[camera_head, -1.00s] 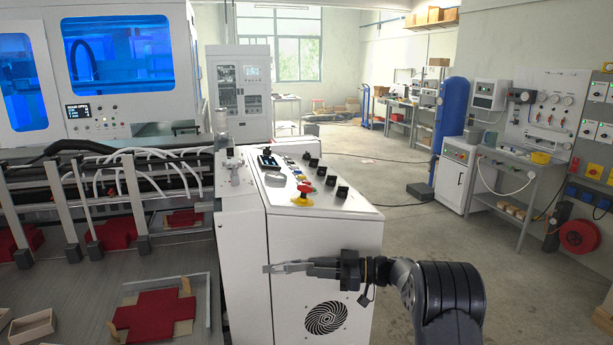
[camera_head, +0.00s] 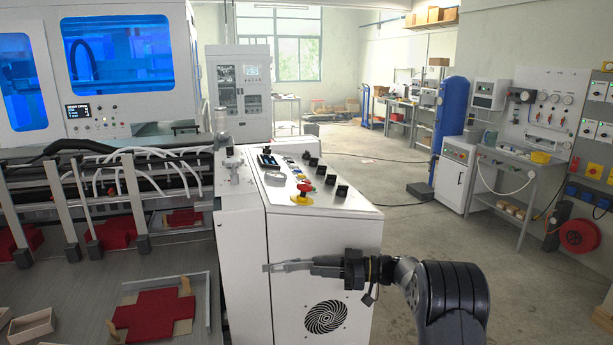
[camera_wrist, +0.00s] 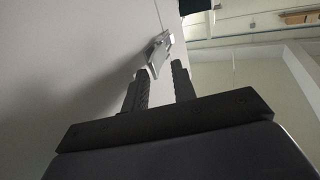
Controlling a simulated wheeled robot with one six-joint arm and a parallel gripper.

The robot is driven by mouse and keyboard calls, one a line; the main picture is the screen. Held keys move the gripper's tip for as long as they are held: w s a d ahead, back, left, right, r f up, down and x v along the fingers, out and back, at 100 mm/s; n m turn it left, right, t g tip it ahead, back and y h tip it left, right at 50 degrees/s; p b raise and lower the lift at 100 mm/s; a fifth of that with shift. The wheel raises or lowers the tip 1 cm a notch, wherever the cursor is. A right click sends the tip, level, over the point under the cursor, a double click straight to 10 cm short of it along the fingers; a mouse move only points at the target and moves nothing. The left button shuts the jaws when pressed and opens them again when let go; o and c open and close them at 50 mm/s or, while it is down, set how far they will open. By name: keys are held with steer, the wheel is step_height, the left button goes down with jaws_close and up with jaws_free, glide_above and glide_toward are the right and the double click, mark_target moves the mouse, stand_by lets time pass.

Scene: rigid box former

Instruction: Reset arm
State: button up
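My arm comes in from the lower right in the head view. My gripper (camera_head: 312,265) is level, pointing left, in front of the white control cabinet (camera_head: 245,288). In the wrist view, its two dark fingers (camera_wrist: 161,80) stand apart with a gap between them. A small silver piece (camera_wrist: 158,54) shows just past the fingertips, close to the left finger, against a pale panel. I cannot tell whether it touches the finger or is fixed to the panel.
The cabinet's sloping top carries a red emergency button (camera_head: 304,189) and several switches. Left is the box former bed with a red cross-shaped blank (camera_head: 152,314) and a small wooden tray (camera_head: 32,325). The floor (camera_head: 400,240) behind my arm is open.

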steer(key=shift+a+r, duration=0.1)
steer(key=shift+a, duration=0.8)
steer(key=shift+s+d+t, duration=0.1)
steer(key=shift+d+t, duration=0.05)
steer(key=shift+t, duration=0.25)
steer(key=shift+s+m+t+b, duration=0.25)
steer(key=shift+m+t+b, duration=0.05)
steer(key=shift+m+t, duration=0.3)
